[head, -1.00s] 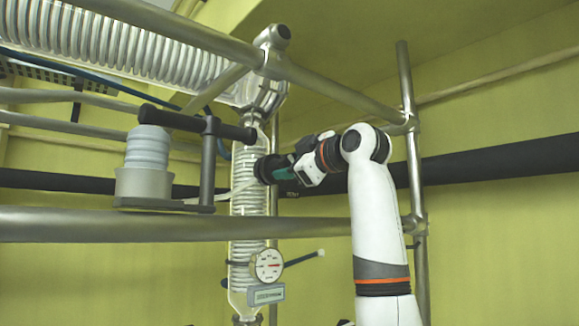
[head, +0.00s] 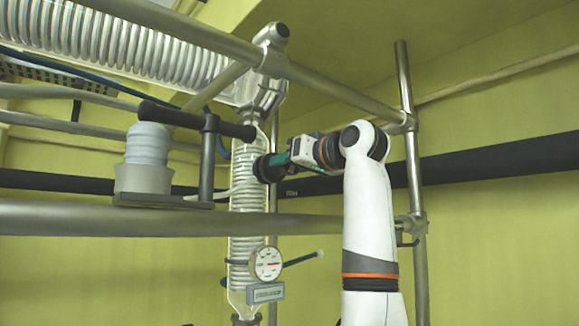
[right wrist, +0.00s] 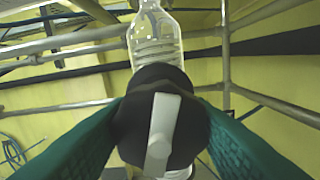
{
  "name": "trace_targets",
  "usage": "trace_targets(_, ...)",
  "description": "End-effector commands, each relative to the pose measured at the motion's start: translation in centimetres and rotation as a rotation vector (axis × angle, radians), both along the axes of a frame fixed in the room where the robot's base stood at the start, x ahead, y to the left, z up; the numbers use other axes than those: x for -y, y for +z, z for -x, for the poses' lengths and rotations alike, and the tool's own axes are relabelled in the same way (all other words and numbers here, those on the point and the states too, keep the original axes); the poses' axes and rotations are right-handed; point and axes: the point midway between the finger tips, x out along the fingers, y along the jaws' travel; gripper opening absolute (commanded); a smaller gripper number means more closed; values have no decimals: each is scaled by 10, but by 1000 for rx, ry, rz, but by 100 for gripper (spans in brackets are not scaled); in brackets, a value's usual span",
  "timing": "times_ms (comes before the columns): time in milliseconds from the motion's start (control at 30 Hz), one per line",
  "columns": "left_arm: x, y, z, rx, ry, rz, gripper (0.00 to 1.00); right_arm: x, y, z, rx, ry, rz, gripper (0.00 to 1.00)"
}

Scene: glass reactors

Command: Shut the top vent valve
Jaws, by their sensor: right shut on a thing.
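The top vent valve shows in the right wrist view as a round black body (right wrist: 125,125) with a pale grey bar handle (right wrist: 162,135) across its face. The handle stands nearly upright, its lower end leaning slightly left. In the head view the black valve (head: 264,168) sits on the side of the vertical glass coil column (head: 249,210). My right gripper (head: 280,165) reaches it from the right. Its teal fingers lie on both sides of the black body, shut on the valve. The fingertips' exact contact is hidden. My left gripper is not in view.
A round gauge (head: 266,263) sits below the valve. A grey stepped cylinder (head: 146,155) and black T-bar (head: 197,121) stand at the left.

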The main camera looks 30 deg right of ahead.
Motion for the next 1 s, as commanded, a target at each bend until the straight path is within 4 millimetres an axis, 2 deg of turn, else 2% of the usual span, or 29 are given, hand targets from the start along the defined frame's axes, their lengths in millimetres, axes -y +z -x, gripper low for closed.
trace_targets(33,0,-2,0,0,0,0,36,-1,-5,-2,-17,2,-44,22)
trace_targets(1000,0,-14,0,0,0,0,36,-1,-4,-2,-90,0,-962,22)
